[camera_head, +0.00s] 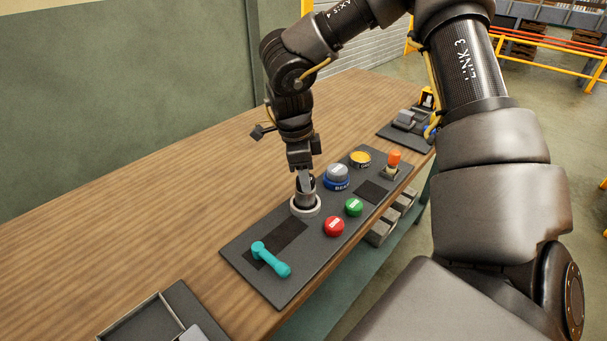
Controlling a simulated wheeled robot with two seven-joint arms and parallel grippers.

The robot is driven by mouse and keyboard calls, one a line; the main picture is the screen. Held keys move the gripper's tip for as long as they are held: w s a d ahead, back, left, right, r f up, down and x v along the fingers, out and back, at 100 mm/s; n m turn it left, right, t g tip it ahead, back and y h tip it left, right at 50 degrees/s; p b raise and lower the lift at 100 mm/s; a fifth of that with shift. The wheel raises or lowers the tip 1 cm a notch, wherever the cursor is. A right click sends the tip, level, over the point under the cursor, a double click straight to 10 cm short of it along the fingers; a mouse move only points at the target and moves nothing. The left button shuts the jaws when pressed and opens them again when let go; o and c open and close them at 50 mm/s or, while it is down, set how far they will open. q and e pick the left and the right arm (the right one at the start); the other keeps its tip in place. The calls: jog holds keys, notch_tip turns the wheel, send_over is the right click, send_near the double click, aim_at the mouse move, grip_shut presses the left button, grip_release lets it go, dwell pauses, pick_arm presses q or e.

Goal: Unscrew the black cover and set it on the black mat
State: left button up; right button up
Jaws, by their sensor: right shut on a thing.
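The black cover (303,199) is a small dark cylinder, upright in a pale ring (306,211) on the dark grey panel. My right gripper (304,181) points down from above and is shut on the top of the cover. The fingers hide part of it, and I cannot tell whether it is still threaded in. I cannot tell which is the black mat. My left gripper is not in view.
Around the cover stand a teal handle (270,259), a red button (334,226), a green button (354,207), a blue-based knob (337,177), a yellow-topped part (360,158) and an orange-topped switch (393,158). A tray (143,318) lies front left. The wooden table (170,215) is clear at left.

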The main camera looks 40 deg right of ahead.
jog(key=shift+s+d+f, duration=0.1)
jog(key=shift+s+d, duration=0.05)
jog(key=n, duration=0.3)
jog(key=n+t+b, duration=0.1)
jog(key=n, duration=0.3)
